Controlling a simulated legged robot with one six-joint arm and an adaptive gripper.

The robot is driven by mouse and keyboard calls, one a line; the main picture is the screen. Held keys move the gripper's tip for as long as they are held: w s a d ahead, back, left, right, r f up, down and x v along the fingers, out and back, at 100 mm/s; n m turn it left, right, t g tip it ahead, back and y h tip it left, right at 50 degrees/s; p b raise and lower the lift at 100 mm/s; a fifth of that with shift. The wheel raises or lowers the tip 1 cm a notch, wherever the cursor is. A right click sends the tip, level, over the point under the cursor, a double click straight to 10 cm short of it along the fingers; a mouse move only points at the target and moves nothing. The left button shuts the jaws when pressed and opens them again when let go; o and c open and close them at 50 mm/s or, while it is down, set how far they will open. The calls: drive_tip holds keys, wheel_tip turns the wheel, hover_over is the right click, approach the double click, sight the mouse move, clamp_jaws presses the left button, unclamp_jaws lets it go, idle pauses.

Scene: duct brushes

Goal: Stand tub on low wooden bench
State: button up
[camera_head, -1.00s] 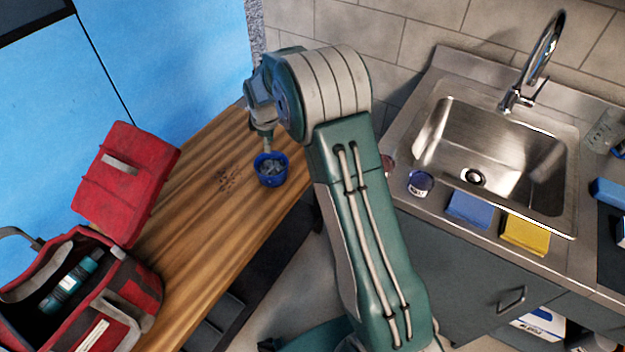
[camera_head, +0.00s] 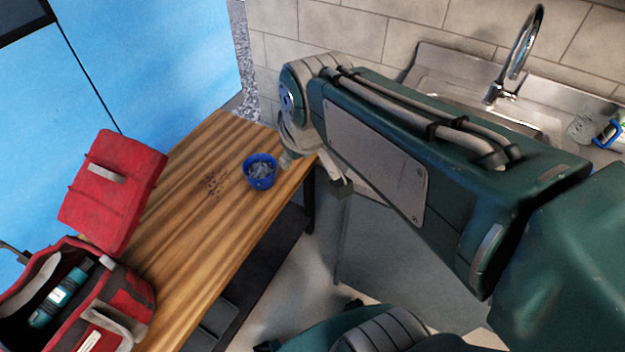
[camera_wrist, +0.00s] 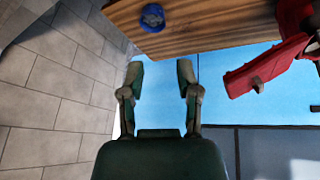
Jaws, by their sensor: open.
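The blue tub (camera_head: 260,172), with grey pieces inside, stands upright on the low wooden bench (camera_head: 200,235) near its far right end. It also shows in the wrist view (camera_wrist: 152,17), on the bench (camera_wrist: 205,28) at the top. My gripper (camera_wrist: 160,75) is open and empty in the wrist view, with a clear gap between its fingers and apart from the tub. In the head view my gripper is mostly hidden by my arm; a part of it shows just right of the tub, past the bench edge.
A red tool bag (camera_head: 75,290) with a teal bottle (camera_head: 60,295) and a raised red flap (camera_head: 112,190) occupies the bench's near left. Dark specks lie left of the tub. A sink (camera_head: 490,105) stands right, partly hidden by my arm. Blue cabinet doors (camera_head: 150,60) are behind.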

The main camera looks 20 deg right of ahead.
drive_tip(key=s+f+m, duration=0.1)
drive_tip(key=s+m, duration=0.1)
drive_tip(key=s, duration=0.6)
drive_tip(key=shift+m+t, duration=0.3)
drive_tip(key=shift+t, duration=0.1)
drive_tip(key=shift+a, duration=0.1)
